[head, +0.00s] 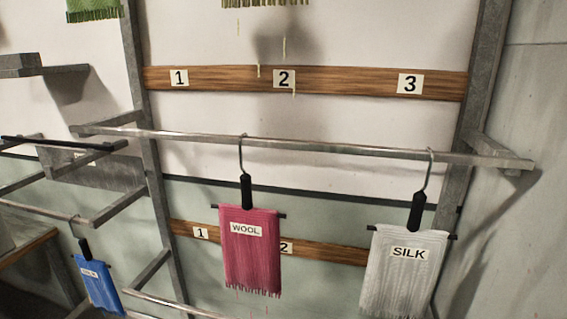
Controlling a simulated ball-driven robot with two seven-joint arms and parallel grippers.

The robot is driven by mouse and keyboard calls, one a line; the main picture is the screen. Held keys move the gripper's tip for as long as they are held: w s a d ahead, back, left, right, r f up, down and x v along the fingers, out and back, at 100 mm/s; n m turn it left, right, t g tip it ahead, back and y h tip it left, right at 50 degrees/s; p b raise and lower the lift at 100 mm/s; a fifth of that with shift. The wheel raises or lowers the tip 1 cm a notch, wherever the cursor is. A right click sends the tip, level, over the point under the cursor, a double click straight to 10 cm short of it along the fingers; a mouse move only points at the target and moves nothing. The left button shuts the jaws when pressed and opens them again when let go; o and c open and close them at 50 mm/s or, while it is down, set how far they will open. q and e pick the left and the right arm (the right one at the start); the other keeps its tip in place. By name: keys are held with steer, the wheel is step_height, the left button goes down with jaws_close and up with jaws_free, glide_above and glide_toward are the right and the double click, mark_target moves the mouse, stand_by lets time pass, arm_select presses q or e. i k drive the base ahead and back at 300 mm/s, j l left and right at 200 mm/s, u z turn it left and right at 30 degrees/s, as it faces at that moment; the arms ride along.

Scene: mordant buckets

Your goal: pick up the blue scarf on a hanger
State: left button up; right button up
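The blue scarf (99,285) hangs on a black-handled hanger at the lower left, on a lower metal rail. Its hook goes up to the rail near the left edge of the view. A small white label is on the scarf, too small to read for certain. The scarf's bottom end is near the lower edge of the view. Neither of my grippers is in view.
A pink scarf labelled WOOL (252,262) and a pale grey scarf labelled SILK (398,285) hang from the long middle rail (310,147). Grey metal uprights and projecting bars (120,205) surround the blue scarf. A wooden-topped table (25,243) stands at the far left.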

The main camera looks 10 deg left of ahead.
mark_target(94, 274)
steer(key=u, duration=1.7)
